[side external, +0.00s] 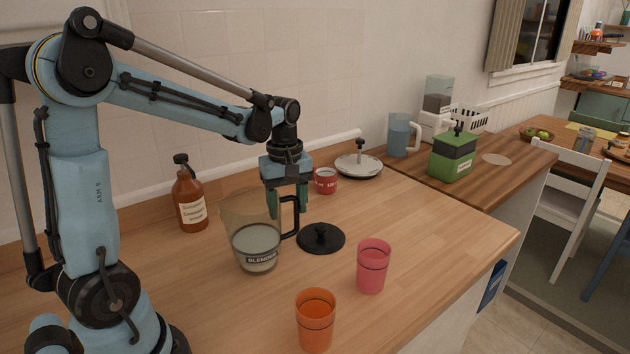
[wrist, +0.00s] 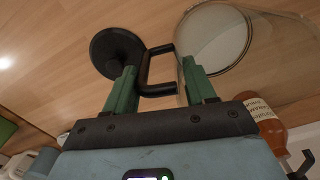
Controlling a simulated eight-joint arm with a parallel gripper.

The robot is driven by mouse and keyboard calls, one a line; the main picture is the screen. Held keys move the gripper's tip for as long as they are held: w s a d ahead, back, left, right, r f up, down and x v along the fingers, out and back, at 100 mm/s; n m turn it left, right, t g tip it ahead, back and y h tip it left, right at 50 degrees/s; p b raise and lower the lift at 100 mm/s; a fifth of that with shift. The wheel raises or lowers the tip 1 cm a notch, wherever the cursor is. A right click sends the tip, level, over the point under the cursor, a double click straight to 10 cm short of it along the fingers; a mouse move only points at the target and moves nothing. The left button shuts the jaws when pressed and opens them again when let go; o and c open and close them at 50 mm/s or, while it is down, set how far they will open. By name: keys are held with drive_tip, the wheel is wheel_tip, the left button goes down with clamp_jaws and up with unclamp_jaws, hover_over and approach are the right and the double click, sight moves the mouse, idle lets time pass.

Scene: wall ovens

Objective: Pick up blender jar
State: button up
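The blender jar (side external: 256,240) is clear with a tinted upper part, a "BLENDER" label and a black handle (side external: 296,215). It stands upright on the wooden counter. My gripper (side external: 287,208) points down at the handle side of the jar. In the wrist view, the green fingers of my gripper (wrist: 159,65) are apart. The black handle (wrist: 144,73) lies between them, nearer the left finger, and the right finger overlaps the edge of the clear jar (wrist: 222,40). Contact with the handle cannot be made out.
A round black lid (side external: 320,238) lies right of the jar. A pink cup (side external: 373,266) and orange cup (side external: 315,320) stand in front. A syrup bottle (side external: 189,198) is at left. A red tin (side external: 326,181) and a white round lid (side external: 359,166) are behind.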

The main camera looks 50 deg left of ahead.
clamp_jaws()
drive_tip(key=shift+r, duration=0.15)
idle(0.4)
